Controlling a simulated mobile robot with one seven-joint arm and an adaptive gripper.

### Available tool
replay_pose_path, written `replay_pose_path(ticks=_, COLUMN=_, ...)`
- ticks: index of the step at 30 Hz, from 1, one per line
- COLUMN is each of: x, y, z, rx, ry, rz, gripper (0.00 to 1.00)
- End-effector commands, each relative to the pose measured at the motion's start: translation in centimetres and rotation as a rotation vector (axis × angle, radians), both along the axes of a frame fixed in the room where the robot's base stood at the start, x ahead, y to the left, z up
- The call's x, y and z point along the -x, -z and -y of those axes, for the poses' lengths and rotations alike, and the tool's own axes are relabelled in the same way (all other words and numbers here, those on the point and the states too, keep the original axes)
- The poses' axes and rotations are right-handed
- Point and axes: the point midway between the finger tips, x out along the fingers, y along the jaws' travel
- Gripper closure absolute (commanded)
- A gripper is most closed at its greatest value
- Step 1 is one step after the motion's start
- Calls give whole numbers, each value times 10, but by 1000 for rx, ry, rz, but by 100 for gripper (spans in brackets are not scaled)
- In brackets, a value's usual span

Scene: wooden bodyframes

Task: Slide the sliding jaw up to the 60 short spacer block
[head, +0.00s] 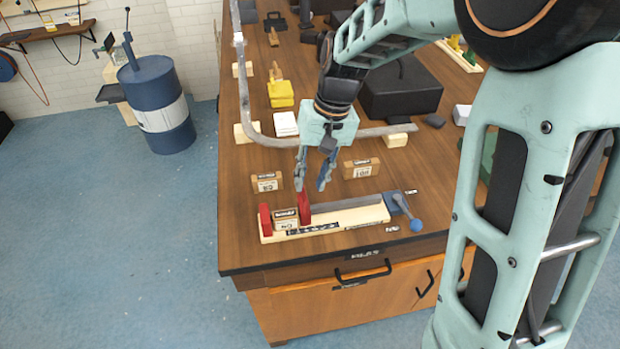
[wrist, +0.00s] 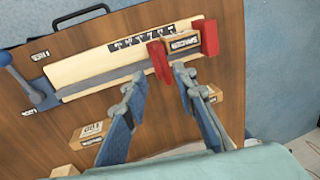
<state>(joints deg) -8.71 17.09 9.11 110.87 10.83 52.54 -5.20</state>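The red sliding jaw (head: 304,207) stands upright on the pale wooden vise base (head: 347,216); it also shows in the wrist view (wrist: 159,60). The red fixed jaw (head: 265,220) is at the base's left end. The small wooden spacer block (head: 286,220) lies between the two jaws, also seen in the wrist view (wrist: 182,43); its label is too small to read surely. The sliding jaw is very close to the block; I cannot tell if they touch. My gripper (head: 311,188) is open, pointing down just above and behind the sliding jaw, its fingertips (wrist: 158,75) apart with nothing between them held.
Two other labelled wooden blocks, one at left (head: 267,182) and one at right (head: 361,168), stand behind the vise. A blue-knobbed handle (head: 414,222) is at the vise's right end. A bent grey pipe (head: 262,137) and a black case (head: 400,92) lie farther back.

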Motion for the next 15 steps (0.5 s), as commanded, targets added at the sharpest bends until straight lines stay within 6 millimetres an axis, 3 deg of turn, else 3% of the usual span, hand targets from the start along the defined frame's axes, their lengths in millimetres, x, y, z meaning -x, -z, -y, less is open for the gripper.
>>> replay_pose_path(ticks=15, x=-3, y=-39, z=7, rx=-1, ry=-1, rz=2, gripper=74)
